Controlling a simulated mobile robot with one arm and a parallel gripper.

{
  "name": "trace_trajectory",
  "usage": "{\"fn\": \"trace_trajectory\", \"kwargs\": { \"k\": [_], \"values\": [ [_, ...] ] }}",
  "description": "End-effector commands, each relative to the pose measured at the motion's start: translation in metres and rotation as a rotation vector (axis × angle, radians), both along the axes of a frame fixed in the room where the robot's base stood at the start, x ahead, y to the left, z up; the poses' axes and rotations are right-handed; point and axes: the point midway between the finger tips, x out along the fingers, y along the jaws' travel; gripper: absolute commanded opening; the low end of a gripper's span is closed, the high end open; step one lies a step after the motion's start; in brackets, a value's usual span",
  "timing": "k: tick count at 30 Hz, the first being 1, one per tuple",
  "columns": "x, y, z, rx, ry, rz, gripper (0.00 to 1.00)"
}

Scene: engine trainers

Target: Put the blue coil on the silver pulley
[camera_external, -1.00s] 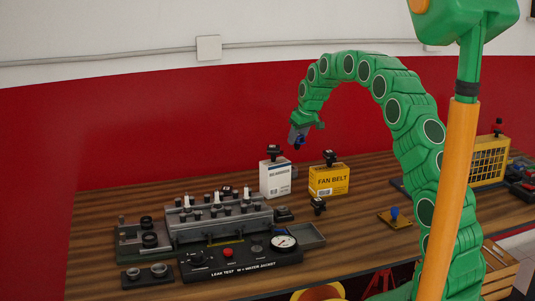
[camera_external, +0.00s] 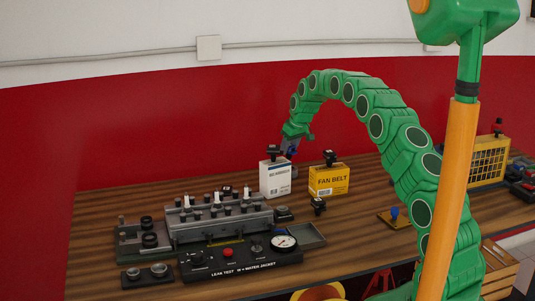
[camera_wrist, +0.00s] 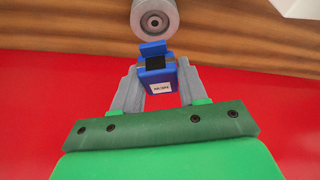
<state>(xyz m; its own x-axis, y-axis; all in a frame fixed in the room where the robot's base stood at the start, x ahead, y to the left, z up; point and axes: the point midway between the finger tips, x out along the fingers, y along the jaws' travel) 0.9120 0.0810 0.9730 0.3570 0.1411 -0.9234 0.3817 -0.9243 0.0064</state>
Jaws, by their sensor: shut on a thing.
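My gripper (camera_wrist: 156,74) is shut on the blue coil (camera_wrist: 158,88), which has a black band and a white label. The silver pulley (camera_wrist: 154,30), a grey disc with a dark centre hole, lies on the wooden table just beyond the coil in the wrist view. The coil appears apart from it, but the height gap is hard to tell. In the external view my gripper (camera_external: 290,147) is low behind the white box, with a bit of the blue coil (camera_external: 292,151) showing. The pulley is not visible there.
The white box (camera_external: 275,180) and the yellow fan belt box (camera_external: 328,181) stand close in front of my gripper. The leak test panel (camera_external: 240,263) and engine block (camera_external: 220,222) are at left. The red wall (camera_external: 150,130) is close behind.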

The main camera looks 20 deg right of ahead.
Motion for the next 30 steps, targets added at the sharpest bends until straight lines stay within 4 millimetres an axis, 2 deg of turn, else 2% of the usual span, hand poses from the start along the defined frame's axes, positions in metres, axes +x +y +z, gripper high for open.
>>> {"fn": "trace_trajectory", "kwargs": {
  "k": [10,22,23,27,30],
  "values": [
    [0.002,0.000,-0.034,-0.001,0.004,0.000,0.07],
    [0.003,0.000,-0.037,0.000,0.001,0.000,0.07],
    [0.003,0.000,-0.037,0.000,0.001,0.000,0.46],
    [0.003,0.000,-0.037,0.000,0.001,0.000,0.67],
    [0.003,0.000,-0.037,0.000,0.001,0.000,0.68]
  ]
}}
